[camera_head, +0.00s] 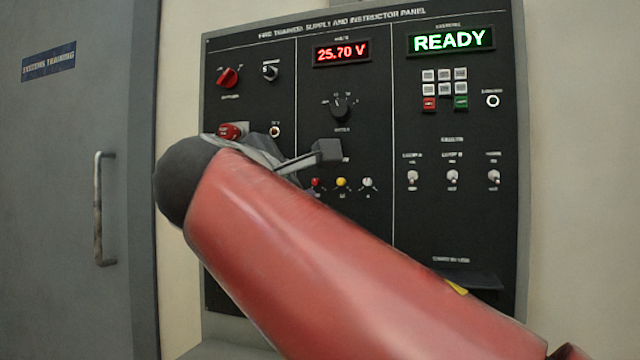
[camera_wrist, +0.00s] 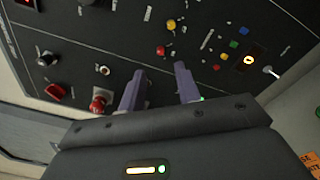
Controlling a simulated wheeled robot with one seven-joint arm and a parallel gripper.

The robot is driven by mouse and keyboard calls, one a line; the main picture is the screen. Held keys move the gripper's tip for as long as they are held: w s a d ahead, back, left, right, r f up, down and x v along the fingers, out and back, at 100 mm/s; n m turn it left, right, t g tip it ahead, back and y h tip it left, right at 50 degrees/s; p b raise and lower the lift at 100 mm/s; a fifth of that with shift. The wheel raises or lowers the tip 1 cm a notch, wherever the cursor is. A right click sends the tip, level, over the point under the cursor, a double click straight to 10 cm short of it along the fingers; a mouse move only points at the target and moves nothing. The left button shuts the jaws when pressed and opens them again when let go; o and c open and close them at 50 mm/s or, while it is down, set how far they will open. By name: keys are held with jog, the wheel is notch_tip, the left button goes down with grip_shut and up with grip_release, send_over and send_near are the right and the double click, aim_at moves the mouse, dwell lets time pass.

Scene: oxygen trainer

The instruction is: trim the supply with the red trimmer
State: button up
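The small red trimmer knob (camera_head: 315,183) is leftmost in a row of red, yellow and white knobs on the black panel. In the wrist view the red knob (camera_wrist: 160,50) lies just beyond the fingertips, in line with the gap between them. My gripper (camera_wrist: 160,68) is open, with its two fingers apart and nothing between them. Contact with the panel cannot be judged. In the head view my gripper is mostly hidden behind my red arm. The voltage display (camera_head: 342,52) reads 25.70 V.
A yellow knob (camera_head: 341,182) and a white knob (camera_head: 368,183) sit beside the red one. A red mushroom-like knob (camera_wrist: 98,103) and a jack (camera_wrist: 103,70) are left of the fingers. A red rotary knob (camera_head: 228,78) is upper left. The green display (camera_head: 450,40) reads READY.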

aim_at(314, 182)
jog(key=x, duration=0.6)
jog(key=shift+w+d+p, duration=0.2)
jog(key=shift+w+p, duration=0.15)
grip_shut()
